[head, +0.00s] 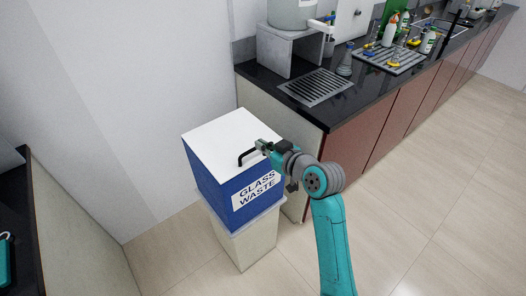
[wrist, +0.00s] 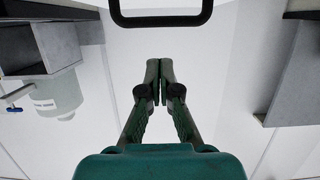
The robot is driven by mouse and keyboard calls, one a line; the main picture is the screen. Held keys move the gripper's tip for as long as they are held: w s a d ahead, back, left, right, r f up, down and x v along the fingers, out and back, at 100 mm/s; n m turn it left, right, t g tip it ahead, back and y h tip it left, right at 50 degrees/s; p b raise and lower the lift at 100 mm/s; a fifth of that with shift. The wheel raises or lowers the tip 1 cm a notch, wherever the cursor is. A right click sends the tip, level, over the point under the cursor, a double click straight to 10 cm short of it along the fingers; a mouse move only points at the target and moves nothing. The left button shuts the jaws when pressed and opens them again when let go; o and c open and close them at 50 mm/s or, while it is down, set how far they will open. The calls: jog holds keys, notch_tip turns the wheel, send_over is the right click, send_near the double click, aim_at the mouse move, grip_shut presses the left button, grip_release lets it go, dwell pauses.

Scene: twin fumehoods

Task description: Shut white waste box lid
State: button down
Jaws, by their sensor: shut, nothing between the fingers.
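The waste box (head: 220,185) is blue with a "GLASS WASTE" label and stands on a pale base. Its white lid (head: 222,138) lies flat across the top, with no gap that I can see. A black bar handle (head: 245,156) sits near the lid's right front edge. My gripper (head: 261,146) is just right of the handle, over the lid's edge. In the wrist view my gripper (wrist: 159,68) has its fingertips together and empty. The handle (wrist: 160,20) shows above the fingertips there, apart from them in the picture. Whether the fingers touch the lid is unclear.
A black-topped bench (head: 330,105) with red-brown doors stands right of the box, carrying a drain grille (head: 315,87), a tank (head: 293,12) on a grey stand and several bottles. A dark-edged unit (head: 35,165) stands at far left. Floor (head: 420,215) is clear at right.

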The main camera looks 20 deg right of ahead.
jog(key=s+d, duration=0.3)
jog(key=s, duration=0.5)
jog(key=s+a+f+m+h, duration=0.1)
jog(key=s+f+m+h, duration=0.1)
jog(key=s+f, duration=0.6)
jog(key=s+a+f+m+h, duration=0.2)
jog(key=s+f, duration=0.3)
jog(key=s, duration=0.5)
jog(key=a+f+v, duration=0.1)
jog(key=f+v, duration=0.1)
jog(key=v, duration=0.9)
jog(key=s+a+f+v, duration=0.1)
jog(key=f+v, duration=0.1)
jog(key=v, duration=1)
jog(key=shift+s+a+f+t+h, duration=0.2)
jog(key=shift+s+t+h, duration=0.1)
jog(key=shift+s+t, duration=0.1)
